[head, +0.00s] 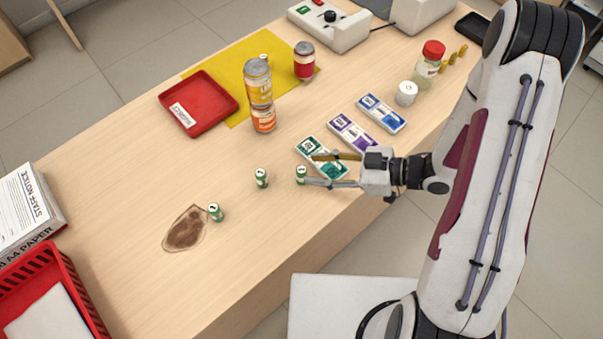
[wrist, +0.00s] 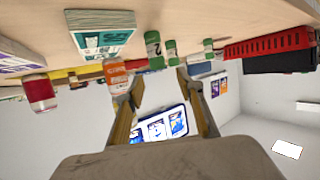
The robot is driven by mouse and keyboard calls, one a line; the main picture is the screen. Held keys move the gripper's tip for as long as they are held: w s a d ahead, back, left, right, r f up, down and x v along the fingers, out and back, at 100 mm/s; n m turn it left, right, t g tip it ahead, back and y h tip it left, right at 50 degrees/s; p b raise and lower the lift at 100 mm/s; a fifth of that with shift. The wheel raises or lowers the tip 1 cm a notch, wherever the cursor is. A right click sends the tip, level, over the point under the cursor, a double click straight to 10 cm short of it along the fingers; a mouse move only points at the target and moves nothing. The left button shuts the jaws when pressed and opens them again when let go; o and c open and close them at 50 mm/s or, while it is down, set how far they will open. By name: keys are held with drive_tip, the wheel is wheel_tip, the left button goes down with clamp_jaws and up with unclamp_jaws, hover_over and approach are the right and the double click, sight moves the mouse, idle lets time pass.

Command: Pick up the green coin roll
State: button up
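Three green coin rolls with white labels stand upright on the counter in the head view: one (head: 300,174) at my fingertips, one (head: 261,178) to its left, and one (head: 215,212) beside a brown stain. My gripper (head: 310,169) is open and low over the counter, fingers pointing left. The nearest roll is at the tip of the lower finger; I cannot tell whether they touch. In the wrist view, the nearest roll (wrist: 153,48) shows ahead of the open fingers (wrist: 160,80), with the others (wrist: 171,52) (wrist: 208,47) beyond it. Nothing is held.
Green (head: 308,146), purple (head: 352,134) and blue (head: 381,112) banknote stacks lie near my gripper; one finger passes over the green stack. Stacked cans (head: 259,85), a red tray (head: 200,127) and a red-lidded jar (head: 432,52) stand farther back. The counter's left middle is mostly clear.

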sight(304, 170)
drive_tip(key=shift+a+f, duration=0.1)
drive_tip(key=shift+w+a+f, duration=0.25)
drive_tip(key=shift+a+f, duration=0.6)
drive_tip(key=shift+a, duration=0.25)
drive_tip(key=shift+x, duration=1.1)
clamp_jaws()
